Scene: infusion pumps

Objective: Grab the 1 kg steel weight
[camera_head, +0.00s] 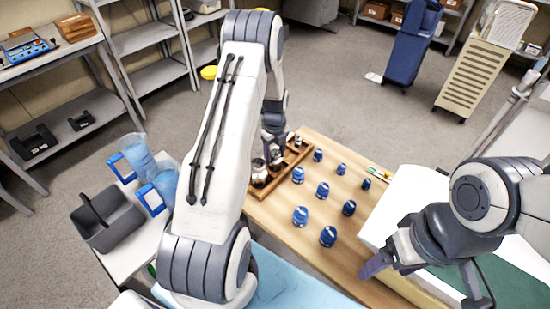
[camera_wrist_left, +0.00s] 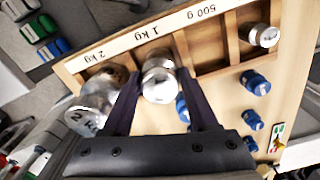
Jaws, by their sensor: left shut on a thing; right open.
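The 1 kg steel weight (camera_wrist_left: 160,82) is a shiny cylinder at the "1 kg" label of a wooden tray (camera_wrist_left: 122,45). My left gripper (camera_wrist_left: 158,100) is shut on it, one dark finger on each side. In the head view the left gripper (camera_head: 274,148) reaches down over the tray (camera_head: 262,192), and the arm hides part of it. A larger steel weight (camera_wrist_left: 98,98) stands by the "2 kg" label, left of the fingers. My right gripper (camera_head: 428,282) is open and empty at the lower right.
Several blue weights (camera_head: 322,188) stand on the wooden table (camera_head: 310,240) right of the tray. A white box-like surface (camera_head: 410,195) is beyond them at the right.

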